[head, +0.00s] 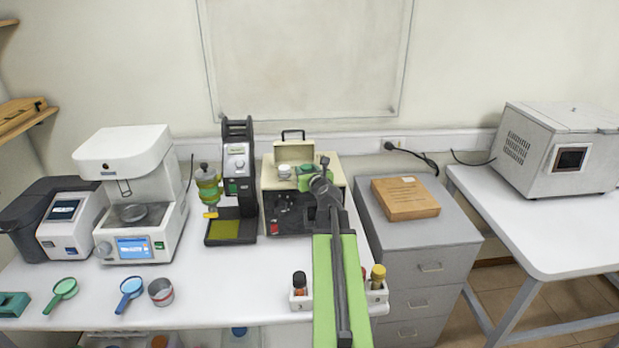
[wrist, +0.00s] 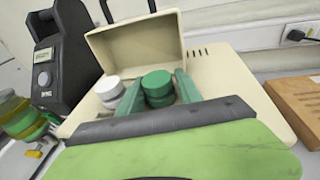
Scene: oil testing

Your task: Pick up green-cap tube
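The green-cap tube (wrist: 157,82) stands in the top opening of a beige machine (wrist: 215,90). Its green cap shows, and its body is hidden below. In the head view the green cap (head: 306,169) is partly covered by my gripper (head: 316,178). In the wrist view my gripper (wrist: 159,92) is open, with one green finger on each side of the cap. A small gap seems to show beside the cap; contact is not clear. A white-cap tube (wrist: 109,89) stands just left of the left finger.
The machine's raised lid (wrist: 138,42) stands behind the caps. A black device (head: 238,165) is close on the left. A rack (head: 302,300) with capped tubes lies at the front edge, partly behind my arm.

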